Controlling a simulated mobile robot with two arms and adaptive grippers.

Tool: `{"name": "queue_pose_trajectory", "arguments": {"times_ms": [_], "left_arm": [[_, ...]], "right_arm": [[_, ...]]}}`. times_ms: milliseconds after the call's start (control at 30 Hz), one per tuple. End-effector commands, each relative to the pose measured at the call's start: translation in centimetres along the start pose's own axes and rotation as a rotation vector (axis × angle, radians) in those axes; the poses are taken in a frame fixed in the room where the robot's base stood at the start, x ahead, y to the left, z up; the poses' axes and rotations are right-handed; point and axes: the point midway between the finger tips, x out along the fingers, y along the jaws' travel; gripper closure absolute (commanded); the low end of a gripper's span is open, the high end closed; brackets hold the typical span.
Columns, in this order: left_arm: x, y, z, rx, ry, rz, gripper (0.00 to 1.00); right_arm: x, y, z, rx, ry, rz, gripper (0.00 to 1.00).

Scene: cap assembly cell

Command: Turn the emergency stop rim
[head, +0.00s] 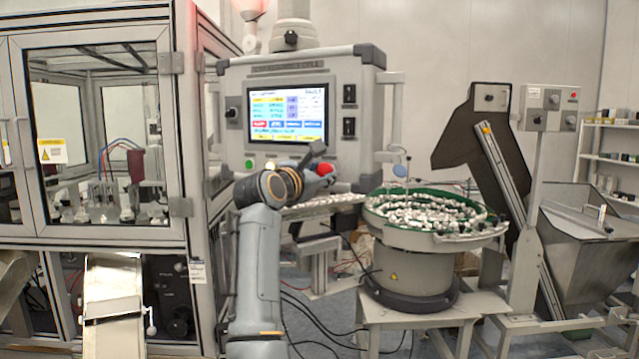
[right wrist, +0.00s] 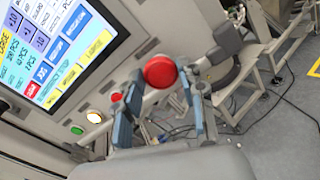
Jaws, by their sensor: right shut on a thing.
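The red emergency stop (right wrist: 160,72) is a round mushroom knob on the front of the grey control panel. In the right wrist view it lies between the fingertips of my right gripper (right wrist: 160,80), one finger on each side. The right gripper is shut on its rim. In the head view the red emergency stop (head: 326,169) shows at the end of my right gripper (head: 320,172), partly covered by it. My left gripper is in neither view.
The control panel (head: 348,130) carries a lit screen (head: 289,113) and a green button (head: 249,164). A bowl feeder (head: 412,240) full of small parts stands right of the panel. A glazed machine cabinet (head: 183,110) stands left. Cables lie on the floor below.

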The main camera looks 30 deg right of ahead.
Motion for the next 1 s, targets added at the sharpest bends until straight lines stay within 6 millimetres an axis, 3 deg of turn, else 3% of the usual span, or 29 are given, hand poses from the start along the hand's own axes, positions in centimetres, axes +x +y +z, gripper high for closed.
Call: {"name": "queue_pose_trajectory", "arguments": {"times_ms": [300, 767, 800, 900, 1000], "left_arm": [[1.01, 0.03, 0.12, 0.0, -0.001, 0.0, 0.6], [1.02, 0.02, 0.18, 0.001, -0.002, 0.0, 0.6], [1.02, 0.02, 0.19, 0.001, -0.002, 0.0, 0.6], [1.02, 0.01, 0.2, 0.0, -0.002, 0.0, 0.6], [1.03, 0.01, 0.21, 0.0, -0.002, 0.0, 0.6]], "right_arm": [[0.03, -0.01, 0.16, 0.099, -0.004, 0.002, 0.92], [0.02, 0.05, 0.34, 0.11, -0.006, 0.003, 0.92], [0.02, 0.05, 0.35, 0.11, -0.006, 0.003, 0.53], [0.02, 0.03, 0.3, 0.11, -0.005, 0.003, 0.38], [0.02, 0.02, 0.24, 0.109, -0.004, 0.002, 0.38]]}}
